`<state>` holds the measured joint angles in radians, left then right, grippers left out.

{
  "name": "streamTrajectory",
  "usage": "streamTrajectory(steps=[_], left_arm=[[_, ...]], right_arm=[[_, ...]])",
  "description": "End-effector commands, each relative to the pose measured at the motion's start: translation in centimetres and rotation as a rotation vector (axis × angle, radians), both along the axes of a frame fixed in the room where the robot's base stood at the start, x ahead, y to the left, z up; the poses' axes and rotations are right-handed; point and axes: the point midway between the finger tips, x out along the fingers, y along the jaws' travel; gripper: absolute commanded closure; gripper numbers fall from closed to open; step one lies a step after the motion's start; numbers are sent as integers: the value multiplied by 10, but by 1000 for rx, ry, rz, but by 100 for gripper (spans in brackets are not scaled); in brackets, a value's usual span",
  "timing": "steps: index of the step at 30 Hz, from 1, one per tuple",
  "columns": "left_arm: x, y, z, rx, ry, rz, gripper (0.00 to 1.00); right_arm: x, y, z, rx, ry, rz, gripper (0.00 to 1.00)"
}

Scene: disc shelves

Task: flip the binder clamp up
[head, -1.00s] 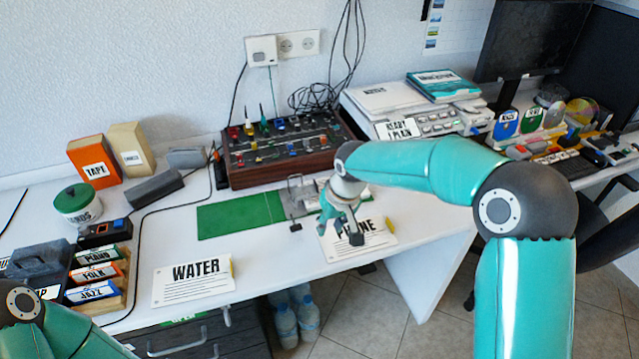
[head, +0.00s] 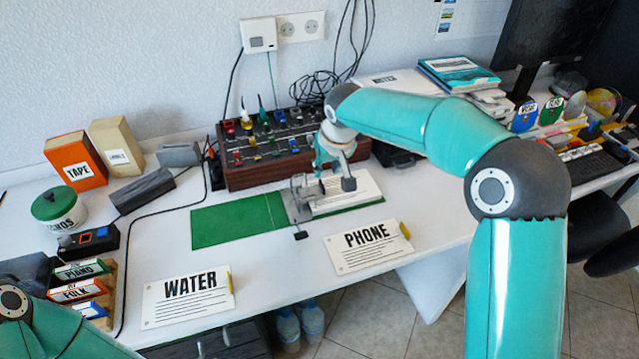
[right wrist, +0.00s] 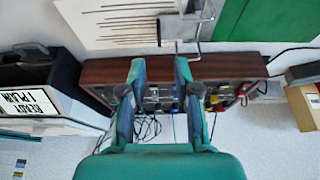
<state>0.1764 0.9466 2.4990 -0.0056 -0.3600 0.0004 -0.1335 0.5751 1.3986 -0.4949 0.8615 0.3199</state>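The metal binder clamp (head: 299,196) lies at the left edge of a stack of white paper (head: 352,190), next to the green mat (head: 238,219). A small dark-ended lever (head: 301,235) sticks out at its front. In the right wrist view the clamp (right wrist: 180,30) shows a bent wire handle near one finger. My right gripper (head: 334,178) is above the paper, just right of the clamp. In the right wrist view its fingers (right wrist: 160,72) are apart with nothing between them. Whether a finger touches the clamp, I cannot tell. My left gripper is out of view; only its arm shows.
A wooden mixer panel (head: 270,155) with knobs stands right behind the gripper. The PHONE card (head: 368,246) and WATER card (head: 187,297) lie in front. A black cable (head: 137,225) runs along the left. The white table between the cards is clear.

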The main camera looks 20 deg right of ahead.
Motion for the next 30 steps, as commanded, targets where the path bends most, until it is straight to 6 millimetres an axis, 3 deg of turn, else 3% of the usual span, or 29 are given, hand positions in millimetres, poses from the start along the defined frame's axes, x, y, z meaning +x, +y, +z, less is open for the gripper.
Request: streamTrajectory(steps=[6,12,18,26,30], left_arm=[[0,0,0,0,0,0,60],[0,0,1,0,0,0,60],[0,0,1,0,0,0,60],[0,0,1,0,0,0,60],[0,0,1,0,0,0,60]], right_arm=[[17,-2,-46,0,4,-3,69],[29,-2,-74,0,2,-3,69],[35,-2,-86,1,0,-4,69],[35,-2,-88,1,-1,-4,69],[35,-2,-88,1,0,-4,87]])
